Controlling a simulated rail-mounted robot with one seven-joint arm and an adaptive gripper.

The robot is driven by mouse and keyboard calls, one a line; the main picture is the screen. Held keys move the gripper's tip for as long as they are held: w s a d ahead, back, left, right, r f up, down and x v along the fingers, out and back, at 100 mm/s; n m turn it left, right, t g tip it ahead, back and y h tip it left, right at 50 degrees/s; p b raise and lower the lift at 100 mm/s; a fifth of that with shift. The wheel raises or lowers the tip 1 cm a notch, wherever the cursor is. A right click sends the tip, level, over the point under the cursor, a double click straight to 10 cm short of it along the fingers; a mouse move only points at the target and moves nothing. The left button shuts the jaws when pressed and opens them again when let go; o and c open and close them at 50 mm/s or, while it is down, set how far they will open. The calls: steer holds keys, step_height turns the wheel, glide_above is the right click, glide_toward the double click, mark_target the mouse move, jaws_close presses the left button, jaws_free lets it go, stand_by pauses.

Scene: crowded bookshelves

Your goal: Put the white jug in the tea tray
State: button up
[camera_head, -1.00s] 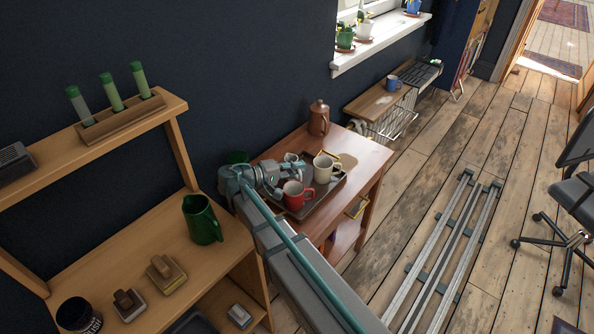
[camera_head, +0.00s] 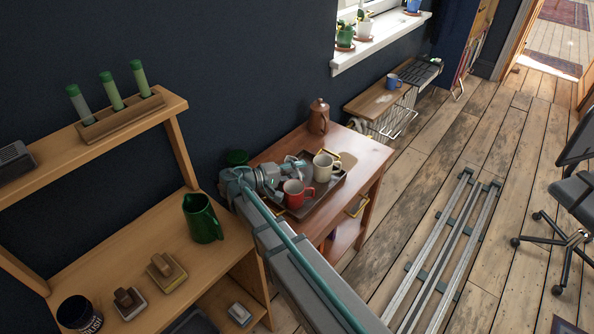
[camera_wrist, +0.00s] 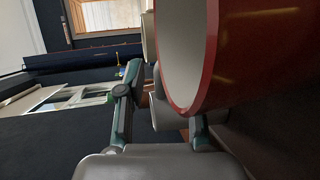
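The dark tea tray (camera_head: 322,204) lies on the reddish-brown wooden table in the head view. A red mug (camera_head: 297,193) and a cream-white mug (camera_head: 326,167) are at it. My gripper (camera_head: 291,172) is low over the tray's left side, close behind the red mug. A pale rounded thing (camera_head: 305,158) shows at my fingers, perhaps the white jug, mostly hidden. In the wrist view my fingers (camera_wrist: 163,112) stand apart with a pale grey-white surface (camera_wrist: 168,114) between them. Whether they grip it is unclear. The red mug (camera_wrist: 245,50) fills the upper right there.
A brown lidded pot (camera_head: 318,117) stands at the table's back. A green jug (camera_head: 203,218) stands on the wooden shelf unit at left. My arm reaches in from the front. The table's right end is mostly clear.

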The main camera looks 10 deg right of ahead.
steer(key=shift+r, duration=0.25)
steer(key=shift+a, duration=0.3)
steer(key=shift+v, duration=1.7)
steer(key=shift+s, duration=0.1)
